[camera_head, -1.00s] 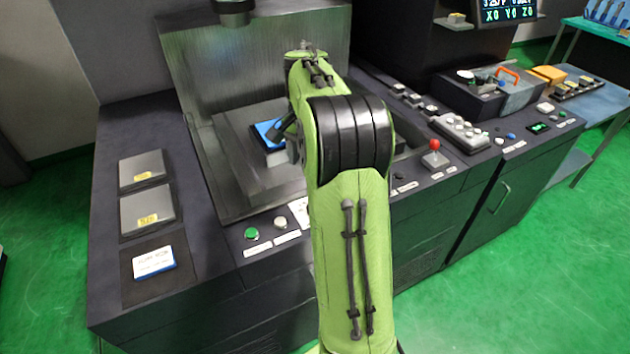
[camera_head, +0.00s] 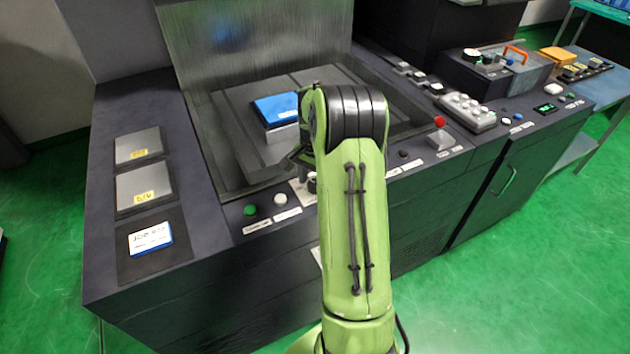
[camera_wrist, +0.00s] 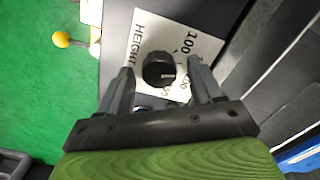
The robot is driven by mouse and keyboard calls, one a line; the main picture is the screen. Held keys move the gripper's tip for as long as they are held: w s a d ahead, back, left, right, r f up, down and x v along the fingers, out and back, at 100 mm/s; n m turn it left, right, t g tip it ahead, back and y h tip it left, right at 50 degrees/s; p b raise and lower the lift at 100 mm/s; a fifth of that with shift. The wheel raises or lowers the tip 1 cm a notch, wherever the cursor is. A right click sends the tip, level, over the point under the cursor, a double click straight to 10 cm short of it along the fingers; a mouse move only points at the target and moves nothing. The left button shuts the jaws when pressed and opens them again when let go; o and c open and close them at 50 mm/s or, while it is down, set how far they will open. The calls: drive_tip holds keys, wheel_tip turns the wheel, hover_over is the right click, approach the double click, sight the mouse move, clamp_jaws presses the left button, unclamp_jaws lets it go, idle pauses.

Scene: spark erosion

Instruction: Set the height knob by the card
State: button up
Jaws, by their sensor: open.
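The height knob (camera_wrist: 159,69) is a black round knob on a white dial plate (camera_wrist: 195,48) in the wrist view. The plate reads HEIGHT and 100; the other numbers are partly covered. My gripper (camera_wrist: 160,80) is open, with one finger on each side of the knob; I cannot tell whether they touch it. In the head view the knob (camera_head: 312,184) is mostly hidden behind my arm. The card (camera_head: 150,238) is white and blue with dark print, lying on a dark pad at the panel's left; it seems to read JOB, the rest is too small.
A green button (camera_head: 250,210) and a white button (camera_head: 280,199) sit left of the knob. A red-topped lever (camera_head: 439,125) stands to the right. A blue block (camera_head: 277,108) rests in the machine's tank. Two grey plates with yellow labels lie above the card.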

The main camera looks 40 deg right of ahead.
drive_tip(key=c, duration=1.1)
drive_tip(key=shift+n, duration=0.3)
drive_tip(key=n+p, duration=0.1)
drive_tip(key=n, duration=0.1)
drive_tip(key=shift+r+n, duration=0.1)
drive_tip(key=shift+n, duration=0.3)
drive_tip(key=shift+n+p, duration=0.45)
drive_tip(key=shift+n, duration=1.75)
drive_tip(key=o, duration=1.1)
